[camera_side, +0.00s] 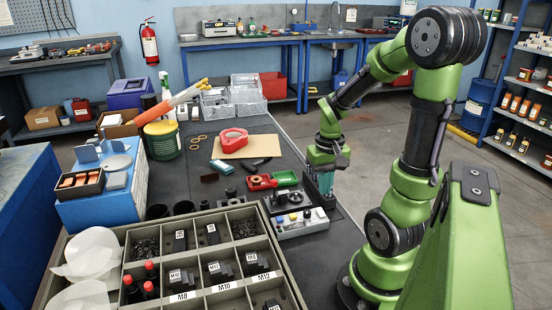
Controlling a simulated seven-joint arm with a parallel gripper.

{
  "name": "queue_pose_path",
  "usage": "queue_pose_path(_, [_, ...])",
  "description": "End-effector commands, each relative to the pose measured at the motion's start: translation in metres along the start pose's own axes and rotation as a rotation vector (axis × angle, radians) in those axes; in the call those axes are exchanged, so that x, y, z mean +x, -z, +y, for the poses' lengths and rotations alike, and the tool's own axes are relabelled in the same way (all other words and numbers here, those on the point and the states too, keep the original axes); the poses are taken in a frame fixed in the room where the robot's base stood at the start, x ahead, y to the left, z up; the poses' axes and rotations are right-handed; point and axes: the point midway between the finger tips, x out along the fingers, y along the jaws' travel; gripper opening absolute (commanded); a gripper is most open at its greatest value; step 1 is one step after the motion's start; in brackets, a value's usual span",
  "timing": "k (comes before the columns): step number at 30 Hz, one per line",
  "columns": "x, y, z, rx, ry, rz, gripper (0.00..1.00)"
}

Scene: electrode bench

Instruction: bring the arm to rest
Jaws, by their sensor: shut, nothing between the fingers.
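My arm is green with dark joint covers and stands at the right of the side view, bent over the bench. My gripper (323,176) points down above the right edge of the dark bench top (180,177). It is shut and I see nothing held in it. The fingertips are small and dark in this view, close to a grey control box (301,222) with coloured knobs. I cannot tell whether they touch anything there.
A red tray (261,182) and a green tray (286,178) lie left of my gripper. A compartment box (222,290) with labelled blocks fills the front. A red tape dispenser (232,137) sits on a tan board (262,147). Floor is open beyond the bench's right edge.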

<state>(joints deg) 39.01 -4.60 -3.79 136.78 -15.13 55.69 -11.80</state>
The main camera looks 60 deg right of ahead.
Motion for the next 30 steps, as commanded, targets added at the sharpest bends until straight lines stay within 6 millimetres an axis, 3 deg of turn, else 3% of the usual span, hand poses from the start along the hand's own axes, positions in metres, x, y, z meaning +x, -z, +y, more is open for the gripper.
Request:
queue_pose_path(4, [-0.014, -0.002, -0.025, 0.039, 0.057, 0.067, 0.00])
queue_pose_path(8, [-0.049, -0.015, -0.078, -0.042, 0.159, 0.199, 0.00])
queue_pose_path(12, [-0.090, -0.049, -0.134, -0.182, 0.309, 0.325, 0.00])
queue_pose_path(15, [-0.114, -0.078, -0.160, -0.286, 0.406, 0.385, 0.00])
queue_pose_path(21, [-0.135, -0.109, -0.179, -0.417, 0.492, 0.434, 0.00])
queue_pose_path(30, [-0.136, -0.110, -0.179, -0.422, 0.494, 0.434, 0.00])
